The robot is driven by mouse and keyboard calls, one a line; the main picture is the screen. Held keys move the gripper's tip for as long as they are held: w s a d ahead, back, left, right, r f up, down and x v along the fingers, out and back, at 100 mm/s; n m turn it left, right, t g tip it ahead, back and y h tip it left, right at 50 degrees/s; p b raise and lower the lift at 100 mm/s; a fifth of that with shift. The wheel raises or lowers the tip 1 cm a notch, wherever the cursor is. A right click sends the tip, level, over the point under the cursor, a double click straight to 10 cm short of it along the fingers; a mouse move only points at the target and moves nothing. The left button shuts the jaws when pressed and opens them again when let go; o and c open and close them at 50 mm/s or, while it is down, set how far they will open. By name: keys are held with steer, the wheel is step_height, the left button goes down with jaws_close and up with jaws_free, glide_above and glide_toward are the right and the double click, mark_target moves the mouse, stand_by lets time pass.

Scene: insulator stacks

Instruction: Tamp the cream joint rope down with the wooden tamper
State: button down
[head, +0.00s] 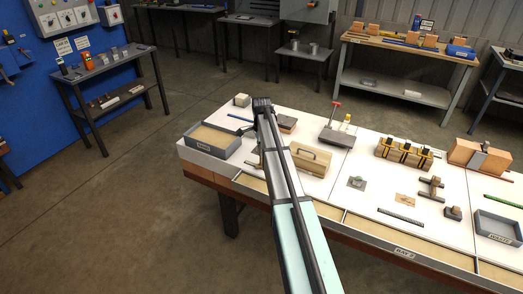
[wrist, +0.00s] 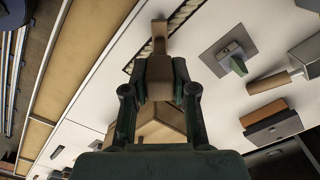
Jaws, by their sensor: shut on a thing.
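My gripper (wrist: 160,90) is shut on a wooden tamper (wrist: 158,48), with a dark finger on each side of its block. The tamper's narrow end points away from the gripper, toward the top of the wrist view. A cream, twisted-looking strip (wrist: 185,13), which looks like the joint rope, runs diagonally past that end and is partly hidden behind the tamper. I cannot tell whether the tamper touches it. In the head view my arm reaches over the bench's left part, and its dark end (head: 262,104) hides the gripper's fingers and the tamper.
On the white bench top (head: 330,190) a grey tray (head: 213,152) stands left of my arm and a wooden block with a handle (head: 310,158) right of it. A grey plate with a green knob (wrist: 229,55) and a wooden-handled tool (wrist: 272,82) lie right of the tamper.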

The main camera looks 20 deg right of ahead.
steer(key=shift+s+f, duration=0.1)
steer(key=shift+f, duration=0.45)
stand_by(1.5)
steer(key=shift+r, duration=0.15)
steer(key=shift+r+p, duration=1.9)
steer(key=shift+r, duration=1.55)
